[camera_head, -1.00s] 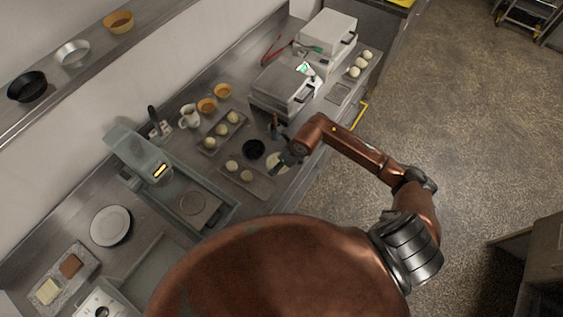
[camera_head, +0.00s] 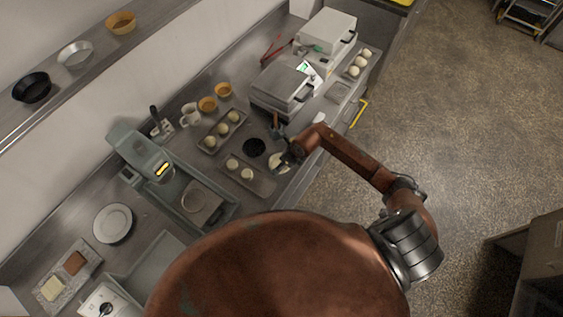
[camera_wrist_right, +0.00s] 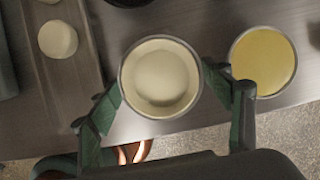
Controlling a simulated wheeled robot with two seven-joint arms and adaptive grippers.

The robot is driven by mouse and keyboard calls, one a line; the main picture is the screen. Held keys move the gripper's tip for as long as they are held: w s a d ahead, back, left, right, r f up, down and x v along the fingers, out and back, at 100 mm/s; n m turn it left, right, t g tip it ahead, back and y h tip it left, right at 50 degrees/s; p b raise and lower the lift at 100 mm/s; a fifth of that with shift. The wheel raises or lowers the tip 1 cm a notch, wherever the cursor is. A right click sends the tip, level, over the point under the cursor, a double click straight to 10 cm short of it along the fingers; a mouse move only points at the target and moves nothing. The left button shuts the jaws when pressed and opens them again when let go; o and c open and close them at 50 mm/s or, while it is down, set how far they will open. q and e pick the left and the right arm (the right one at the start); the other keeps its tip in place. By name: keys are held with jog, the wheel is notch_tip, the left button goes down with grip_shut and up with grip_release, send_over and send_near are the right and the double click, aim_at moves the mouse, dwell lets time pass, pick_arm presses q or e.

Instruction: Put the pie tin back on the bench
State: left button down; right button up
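A round pie tin (camera_wrist_right: 161,76) with a pale, cream-coloured inside is between the fingers of my right gripper (camera_wrist_right: 162,82) in the right wrist view. Both fingertips press against its sides, and it looks level. In the head view the pale tin (camera_head: 278,162) shows beside my right gripper (camera_head: 287,157), above the bench (camera_head: 225,90) near its front edge. I cannot tell whether its bottom touches the bench. My left gripper is not in view.
A round dish with yellow filling (camera_wrist_right: 263,60) stands close to the right of the tin. A tray of dough pieces (camera_head: 262,186) lies to the left, and a black tin (camera_head: 254,147) behind. A press (camera_head: 281,84) stands farther along the bench.

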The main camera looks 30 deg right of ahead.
jog(key=o, duration=0.4)
jog(key=shift+r, duration=0.2)
jog(key=shift+s+d+r, duration=0.1)
jog(key=shift+d+r, duration=0.05)
jog(key=shift+r, duration=0.2)
jog(key=b+v, duration=0.2)
jog(key=v, duration=0.9)
jog(key=shift+s, duration=0.1)
